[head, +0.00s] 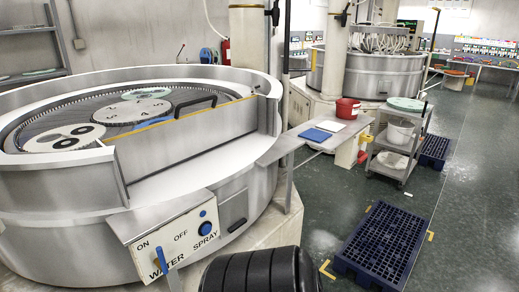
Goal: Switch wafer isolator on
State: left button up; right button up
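A pale control panel (188,241) sits on the front of the large round steel lapping machine (60,210), at the lower left of the head view. It is marked ON, OFF, WATER and SPRAY. A blue lever (161,259) stands roughly upright over the WATER lettering, below and between the ON and OFF marks. I cannot tell which position it is set to. A blue round knob (205,228) sits by the SPRAY lettering. No label reading "wafer isolator" shows. Neither of my grippers is in view.
A black ribbed rounded object (258,270) stands close, right of the panel. A steel shelf (285,147) with a blue pad (314,135) juts from the machine. A dark blue pallet (383,245) lies on the green floor, with a grey cart (393,172) behind.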

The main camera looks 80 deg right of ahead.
aim_at(362, 155)
jog(key=z, duration=3.45)
jog(key=i+l+z, duration=0.3)
jog(key=i, duration=0.9)
jog(key=i+j+z, duration=0.15)
jog(key=i+z, duration=0.15)
jog(key=i, duration=0.85)
